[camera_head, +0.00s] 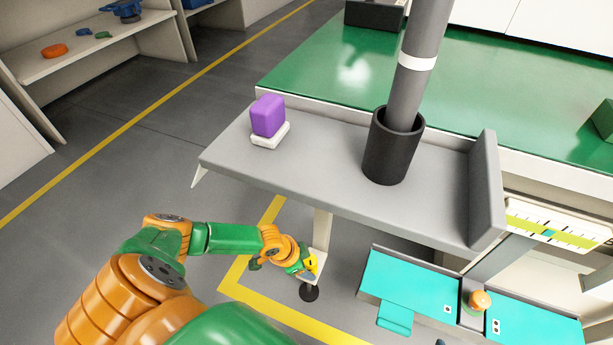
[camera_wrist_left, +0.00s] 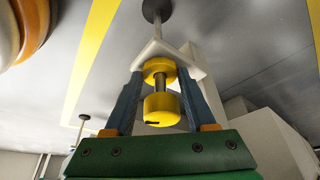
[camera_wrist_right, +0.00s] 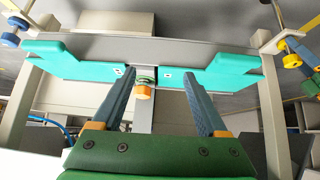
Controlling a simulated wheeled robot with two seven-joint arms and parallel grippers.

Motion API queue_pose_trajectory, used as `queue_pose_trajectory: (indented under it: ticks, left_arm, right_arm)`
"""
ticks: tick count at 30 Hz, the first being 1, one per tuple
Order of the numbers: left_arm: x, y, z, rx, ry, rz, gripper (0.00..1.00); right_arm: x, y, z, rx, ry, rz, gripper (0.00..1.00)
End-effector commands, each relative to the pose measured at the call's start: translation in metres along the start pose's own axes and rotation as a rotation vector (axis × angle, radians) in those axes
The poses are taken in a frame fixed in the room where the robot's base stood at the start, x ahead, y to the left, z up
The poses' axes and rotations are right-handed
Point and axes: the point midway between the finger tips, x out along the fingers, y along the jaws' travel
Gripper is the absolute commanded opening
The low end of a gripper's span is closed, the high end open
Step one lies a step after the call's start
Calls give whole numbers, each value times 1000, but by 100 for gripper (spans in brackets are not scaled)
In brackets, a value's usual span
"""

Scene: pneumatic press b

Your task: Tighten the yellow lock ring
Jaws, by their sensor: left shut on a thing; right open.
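The yellow lock ring (camera_wrist_left: 158,70) sits against a white bracket (camera_wrist_left: 185,55), with a grey stem running to a second yellow, notched knob (camera_wrist_left: 162,108). The blue fingers of my left gripper (camera_wrist_left: 157,76) are shut on the ring from both sides. In the head view my left gripper (camera_head: 303,265) is beside the leg under the grey shelf, and a bit of yellow (camera_head: 312,264) shows at its tips. My right gripper (camera_wrist_right: 163,76) is open and empty. It faces an orange and green knob (camera_wrist_right: 143,88) between the teal panels, apart from it.
The grey shelf (camera_head: 320,145) carries a purple block (camera_head: 268,116) on a white pad and a black cylinder (camera_head: 387,155) holding a grey post. Teal panels (camera_head: 415,290) lie below it at right. Yellow and blue parts (camera_wrist_right: 290,60) stand at the right wrist view's edges.

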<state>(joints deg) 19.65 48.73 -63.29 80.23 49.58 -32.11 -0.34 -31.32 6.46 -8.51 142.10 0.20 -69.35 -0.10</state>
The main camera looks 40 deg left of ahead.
Motion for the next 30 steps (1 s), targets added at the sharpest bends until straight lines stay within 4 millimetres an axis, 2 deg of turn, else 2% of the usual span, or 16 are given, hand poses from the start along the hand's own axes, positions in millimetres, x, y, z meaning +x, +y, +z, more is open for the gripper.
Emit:
queue_pose_trajectory:
  ticks: [3,7,11,18,19,21,22,30]
  left_arm:
    - [2,-1,0,38,0,14,0]
    - [1,-1,0,63,0,25,0]
    - [0,-1,0,72,0,29,0]
    - [0,-1,0,72,0,29,0]
    - [0,-1,0,71,0,29,61]
    - [0,-1,0,71,0,29,80]
    - [0,-1,0,71,0,29,86]
    - [0,-1,0,71,0,29,86]
  right_arm:
    - [3,-2,-26,-6,130,-3,76]
    - [0,-4,-45,-9,224,-6,76]
    - [-1,-4,-52,-11,256,-7,76]
    - [-1,-4,-52,-10,256,-7,76]
    - [-1,-4,-52,-10,255,-7,76]
    - [-1,-4,-52,-10,255,-7,76]
    - [-1,-4,-52,-10,255,-7,76]
    - [-1,-4,-52,-10,253,-7,76]
